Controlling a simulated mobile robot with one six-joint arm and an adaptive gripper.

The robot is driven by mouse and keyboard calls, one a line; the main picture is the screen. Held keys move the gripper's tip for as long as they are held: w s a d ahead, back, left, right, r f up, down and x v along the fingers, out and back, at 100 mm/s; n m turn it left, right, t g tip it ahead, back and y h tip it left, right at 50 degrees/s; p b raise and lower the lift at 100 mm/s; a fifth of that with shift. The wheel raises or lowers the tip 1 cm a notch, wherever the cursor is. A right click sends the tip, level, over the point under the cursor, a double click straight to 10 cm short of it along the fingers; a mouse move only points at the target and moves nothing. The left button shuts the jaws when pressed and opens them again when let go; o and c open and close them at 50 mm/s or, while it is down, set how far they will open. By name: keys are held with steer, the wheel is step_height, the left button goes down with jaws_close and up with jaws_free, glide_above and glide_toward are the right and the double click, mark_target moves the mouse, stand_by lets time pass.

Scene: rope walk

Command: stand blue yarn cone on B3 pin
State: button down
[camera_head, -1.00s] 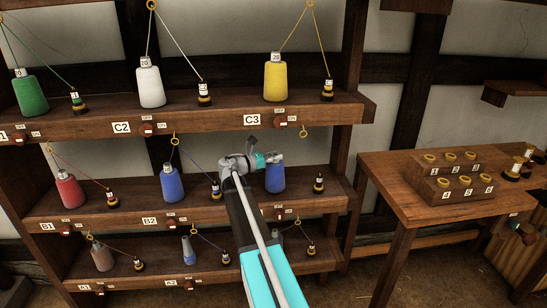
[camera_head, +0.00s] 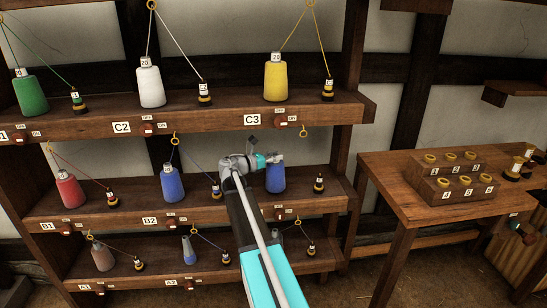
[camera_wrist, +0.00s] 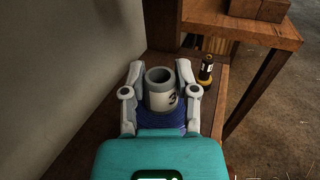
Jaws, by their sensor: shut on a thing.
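The blue yarn cone (camera_head: 275,177) is at the right end of the middle shelf, upright, with its lower part close to the shelf. In the wrist view its grey tube top (camera_wrist: 160,92) sits between my fingers, with blue yarn (camera_wrist: 168,122) below. My gripper (camera_head: 272,160) is shut on the cone near its top; both fingers also show in the wrist view (camera_wrist: 158,80). The B3 pin is not visible, and I cannot tell whether the cone is seated on it. A dark spool with a yellow base (camera_head: 319,184) stands right of the cone.
Another blue cone (camera_head: 172,184) stands at B2 and a red cone (camera_head: 69,190) at B1. The upper shelf (camera_head: 225,110) with its yellow cone (camera_head: 275,78) is above my gripper. A table (camera_head: 395,190) stands to the right.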

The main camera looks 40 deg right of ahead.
steer(key=shift+f+b, duration=0.5)
steer(key=shift+b, duration=0.05)
stand_by(0.5)
steer(key=c, duration=0.7)
jaws_free()
steer(key=shift+o, duration=0.2)
steer(key=shift+a, duration=0.1)
steer(key=w+a, duration=0.1)
steer(key=a, duration=0.9)
steer(key=shift+w+a, duration=0.25)
steer(key=shift+a, duration=0.1)
stand_by(0.8)
